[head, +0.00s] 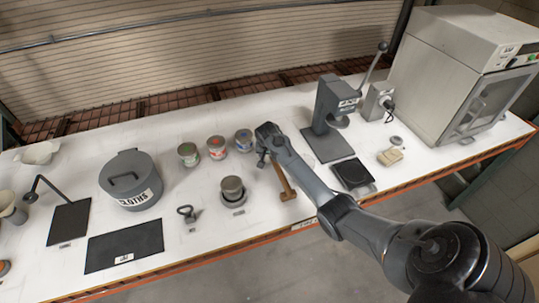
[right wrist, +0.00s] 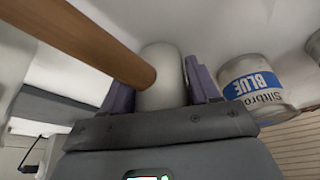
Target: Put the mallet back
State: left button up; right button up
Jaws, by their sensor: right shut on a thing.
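The mallet (head: 282,179) has a brown wooden handle, which in the head view slants from beside my right gripper toward the table's front edge. My right gripper (head: 263,158) is low over the table, right of the blue-labelled can. In the right wrist view, the purple fingers (right wrist: 162,85) are shut around a pale grey cylinder. The wooden handle (right wrist: 95,45) runs from the upper left to that cylinder, which looks like the mallet's head. Whether the mallet touches the table is unclear. My left gripper is out of view.
The blue-labelled can (head: 243,140) stands close left of my right gripper; it also shows in the right wrist view (right wrist: 255,88). A grey pot (head: 232,188) stands in front. A press (head: 334,115) and black scale (head: 353,174) are to the right. A lidded bin (head: 130,180) is left.

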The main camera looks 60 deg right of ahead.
jog(key=o, duration=1.4)
jog(key=v, duration=1.1)
jog(key=s+a+f+n, duration=0.2)
jog(key=s+a+n, duration=0.1)
jog(key=a, duration=0.3)
jog(key=s+a+f+n, duration=0.2)
jog(key=s+a+f, duration=0.1)
jog(key=a, duration=0.4)
jog(key=s+a+f+n+p, duration=0.1)
jog(key=s+a+f+n, duration=0.1)
jog(key=a, duration=0.4)
jog(key=shift+s+a+f+n+t+y, duration=0.15)
jog(key=shift+s+f+n+t, duration=0.05)
jog(key=shift+s+n, duration=0.25)
jog(key=shift+s+a+f+n+t+y, duration=0.15)
jog(key=shift+s+f+n+t, duration=0.05)
jog(key=shift+s+n, duration=0.2)
jog(key=s+a+r+n+y, duration=0.1)
jog(key=s+a+n, duration=0.2)
jog(key=s+a, duration=0.4)
jog(key=s+a+r+n+t+y, duration=0.1)
jog(key=s+a+n+y, duration=0.1)
jog(key=s+a, duration=0.6)
jog(key=a+n, duration=0.1)
jog(key=a, duration=0.1)
jog(key=shift+a+r, duration=0.3)
